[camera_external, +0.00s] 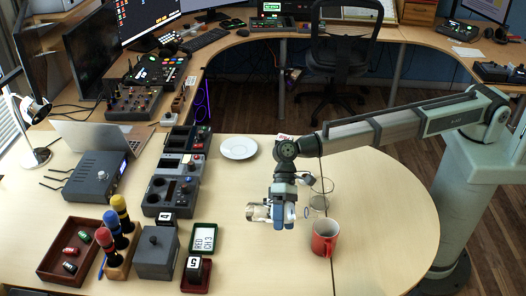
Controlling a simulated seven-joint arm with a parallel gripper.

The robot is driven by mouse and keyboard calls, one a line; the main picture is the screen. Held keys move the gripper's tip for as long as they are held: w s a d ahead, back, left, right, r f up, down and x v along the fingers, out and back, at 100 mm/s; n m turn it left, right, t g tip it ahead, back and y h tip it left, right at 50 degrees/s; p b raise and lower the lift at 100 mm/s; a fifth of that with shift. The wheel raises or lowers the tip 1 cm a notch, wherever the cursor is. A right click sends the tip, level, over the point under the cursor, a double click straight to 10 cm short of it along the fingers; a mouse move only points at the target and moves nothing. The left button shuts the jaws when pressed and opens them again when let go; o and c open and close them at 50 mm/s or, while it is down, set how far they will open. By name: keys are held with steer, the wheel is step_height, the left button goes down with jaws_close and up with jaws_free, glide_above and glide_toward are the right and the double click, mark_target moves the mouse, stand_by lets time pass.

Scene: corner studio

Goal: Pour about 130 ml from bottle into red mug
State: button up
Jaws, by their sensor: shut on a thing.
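The red mug (325,238) stands upright on the light wooden table, with its open top facing up. Its contents cannot be made out. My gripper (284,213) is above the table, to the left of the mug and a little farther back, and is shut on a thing. A pale, shiny cylinder (258,212) sticks out to the left at the gripper and seems to be the bottle lying near level. The fingers and wrist hide much of it. No stream of liquid shows.
A clear glass vessel (320,198) stands behind the mug. A white plate (238,148) lies farther back. The table's right side is clear.

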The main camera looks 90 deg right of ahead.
mark_target(296, 216)
steer(key=shift+s+a+r, duration=0.1)
steer(key=shift+r, duration=0.6)
steer(key=r+g, duration=0.1)
steer(key=s+r+m+g+y, duration=0.1)
steer(key=s+r+m+g, duration=0.1)
steer(key=shift+s+a+r+g+y, duration=0.15)
steer(key=shift+a+r+g+y, duration=0.15)
steer(key=shift+a+r+y, duration=0.1)
steer(key=shift+s+f+m+g, duration=0.2)
steer(key=shift+f+m+g, duration=0.1)
steer(key=shift+m+g, duration=0.15)
steer(key=shift+m+g+y, duration=0.25)
steer(key=shift+y, duration=0.15)
steer(key=shift+r+m, duration=0.2)
steer(key=shift+m, duration=0.1)
steer(key=shift+f+g+y, duration=0.1)
steer(key=shift+g+y, duration=0.3)
steer(key=shift+s+f+m+g+y+b, duration=0.1)
steer(key=shift+f+m+g+y+b, duration=0.2)
steer(key=shift+f+m+g+y, duration=0.65)
steer(key=shift+r+m+g+y, duration=0.1)
steer(key=shift+m+g+y, duration=0.25)
steer(key=shift+m, duration=0.5)
